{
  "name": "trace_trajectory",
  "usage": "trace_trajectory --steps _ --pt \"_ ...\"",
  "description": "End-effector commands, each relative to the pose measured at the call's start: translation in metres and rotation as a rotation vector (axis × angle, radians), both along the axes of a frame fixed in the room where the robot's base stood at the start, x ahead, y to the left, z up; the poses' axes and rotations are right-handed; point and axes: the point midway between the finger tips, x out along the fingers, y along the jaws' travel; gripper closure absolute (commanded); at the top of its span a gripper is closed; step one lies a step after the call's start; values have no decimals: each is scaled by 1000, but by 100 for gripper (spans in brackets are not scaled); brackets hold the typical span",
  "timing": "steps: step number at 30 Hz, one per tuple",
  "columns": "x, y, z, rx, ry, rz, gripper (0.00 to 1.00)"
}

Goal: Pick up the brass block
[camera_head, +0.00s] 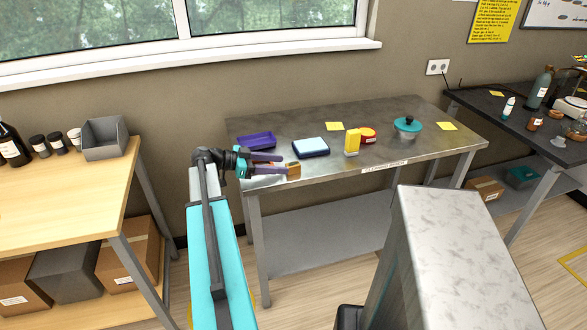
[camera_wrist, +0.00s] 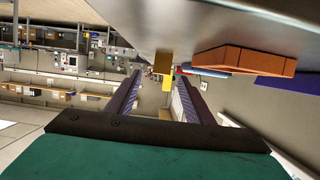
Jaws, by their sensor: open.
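The brass block (camera_head: 294,169) is a small golden-brown block on the near left part of the metal table (camera_head: 440,135), close to the front edge. My gripper (camera_head: 283,164) reaches in from the left, with its two purple fingers spread and level with the tabletop. The block is just by the fingertips in the head view. In the wrist view, the brass block (camera_wrist: 162,62) shows between and slightly above the ends of the open fingers (camera_wrist: 160,78). Nothing is held. I cannot tell whether a finger touches the block.
A purple tray (camera_head: 256,141), a blue-and-white pad (camera_head: 310,147), a yellow block (camera_head: 352,142), a red-and-yellow tin (camera_head: 368,135) and a teal lidded bowl (camera_head: 407,126) stand on the table. The wrist view shows a terracotta-coloured block (camera_wrist: 245,61) close at right.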

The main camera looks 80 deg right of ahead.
Motion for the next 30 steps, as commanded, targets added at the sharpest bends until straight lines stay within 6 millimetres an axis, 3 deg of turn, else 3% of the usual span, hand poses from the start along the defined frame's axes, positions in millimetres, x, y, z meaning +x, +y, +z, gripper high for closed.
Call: trace_trajectory --steps 12,30 --pt "-36 -19 -10 1 0 -2 53" --pt "-38 -20 -11 0 0 -1 54"
